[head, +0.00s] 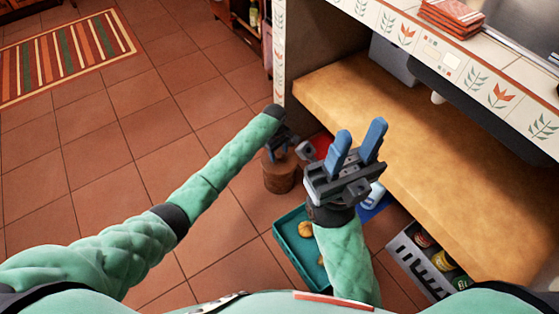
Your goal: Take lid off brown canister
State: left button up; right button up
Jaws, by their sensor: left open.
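The brown canister (280,178) is a short dark cylinder near the middle of the head view, left of the wooden counter. My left gripper (283,153) is just above its top, open, with its fingers pointing down. The gripper partly hides the canister's top, so I cannot tell whether the lid sits on it or whether the fingers touch it. My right gripper (360,135) is to the right of the canister, open and empty, its two blue fingers pointing up in the picture.
A teal tray (288,240) with yellowish round items lies below the canister. A grey crate (407,262) with jars stands at lower right. The wooden counter (400,140) borders the right side. Tiled floor (110,170) is clear at left, with a striped rug (65,55) beyond.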

pick_arm(q)
jog(key=shift+f, duration=0.3)
jog(key=c, duration=1)
jog(key=shift+r, duration=0.1)
jog(key=shift+c, duration=0.2)
